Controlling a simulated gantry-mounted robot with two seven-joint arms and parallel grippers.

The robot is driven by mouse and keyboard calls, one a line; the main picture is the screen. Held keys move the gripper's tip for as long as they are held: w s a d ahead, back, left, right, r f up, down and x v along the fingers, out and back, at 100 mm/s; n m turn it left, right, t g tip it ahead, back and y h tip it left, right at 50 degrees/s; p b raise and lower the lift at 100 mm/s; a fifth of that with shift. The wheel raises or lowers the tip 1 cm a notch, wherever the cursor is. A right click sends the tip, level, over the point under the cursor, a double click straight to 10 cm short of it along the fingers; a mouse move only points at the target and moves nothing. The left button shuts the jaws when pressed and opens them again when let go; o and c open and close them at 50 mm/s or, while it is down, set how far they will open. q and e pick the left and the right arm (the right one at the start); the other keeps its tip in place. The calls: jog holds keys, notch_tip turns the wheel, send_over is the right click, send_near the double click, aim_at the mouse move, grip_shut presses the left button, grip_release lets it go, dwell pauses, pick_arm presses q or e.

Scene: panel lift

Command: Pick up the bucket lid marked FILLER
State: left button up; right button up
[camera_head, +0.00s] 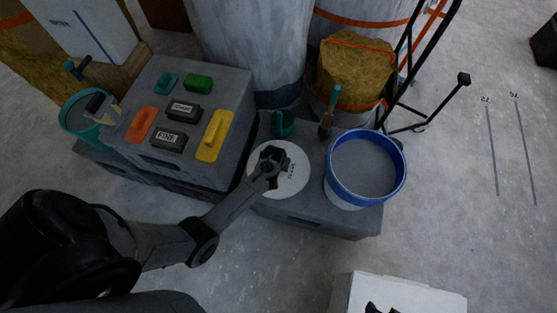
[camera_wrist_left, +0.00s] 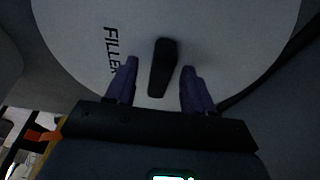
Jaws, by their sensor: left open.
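The bucket lid (camera_head: 294,182) is a round white disc with FILLER printed on it and a black handle at its middle. It lies on the grey box, left of the blue-rimmed bucket (camera_head: 347,192). In the left wrist view the lid (camera_wrist_left: 75,40) fills most of the picture, with the dark upright handle (camera_wrist_left: 162,66) at its centre. My left gripper (camera_head: 271,160) is over the lid and hides its handle in the head view. In the wrist view its two fingers (camera_wrist_left: 158,80) are open, one on each side of the handle, with gaps.
A dark grey box (camera_head: 240,105) on the left carries coloured blocks and floats. A barrel (camera_head: 255,40) and a trolley (camera_head: 418,60) are further back. The floor at right is largely clear.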

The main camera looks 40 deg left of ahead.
pick_arm(q)
grip_shut()
jog(key=shift+r, duration=0.1)
jog(key=shift+r, duration=0.1)
dwell(0.3)
